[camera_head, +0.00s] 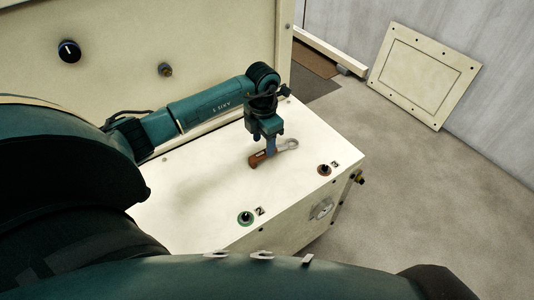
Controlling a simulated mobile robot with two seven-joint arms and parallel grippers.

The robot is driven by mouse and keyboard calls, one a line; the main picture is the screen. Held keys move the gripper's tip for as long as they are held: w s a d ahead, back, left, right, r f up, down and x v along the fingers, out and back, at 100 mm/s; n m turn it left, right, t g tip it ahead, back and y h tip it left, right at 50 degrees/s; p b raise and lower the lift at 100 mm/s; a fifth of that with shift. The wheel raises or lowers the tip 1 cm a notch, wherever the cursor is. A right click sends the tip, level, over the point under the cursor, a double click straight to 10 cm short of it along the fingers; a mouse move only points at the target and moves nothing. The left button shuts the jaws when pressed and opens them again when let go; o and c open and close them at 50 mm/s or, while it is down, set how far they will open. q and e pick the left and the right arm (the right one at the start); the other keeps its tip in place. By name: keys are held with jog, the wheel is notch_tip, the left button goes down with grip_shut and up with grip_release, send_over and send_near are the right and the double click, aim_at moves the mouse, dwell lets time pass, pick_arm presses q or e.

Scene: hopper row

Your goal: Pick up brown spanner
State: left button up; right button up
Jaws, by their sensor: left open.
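The brown spanner (258,160) lies on the cream top of a machine cabinet (190,195). It has a brown handle and a pale grey ring end that points to the right. My left gripper (268,150) points down right over the spanner, with its fingertips at the handle. The gripper is open. The fingers hide part of the handle, and I cannot tell whether they touch it. My right gripper is not in view.
A green-ringed control (245,218) marked 2 and an orange-ringed control (324,170) marked 3 stand up from the cabinet top. A cream back panel with a black knob (69,51) rises behind. Open floor (420,200) lies to the right.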

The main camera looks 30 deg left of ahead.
aim_at(264, 152)
pick_arm(q)
notch_tip(264, 152, down, 5)
jog(key=shift+w+d, duration=0.1)
jog(key=shift+d, duration=0.05)
jog(key=shift+c, duration=0.6)
grip_shut()
jog(key=shift+r, duration=0.1)
notch_tip(264, 152, up, 10)
jog(key=shift+c, duration=2.4)
grip_release()
grip_shut()
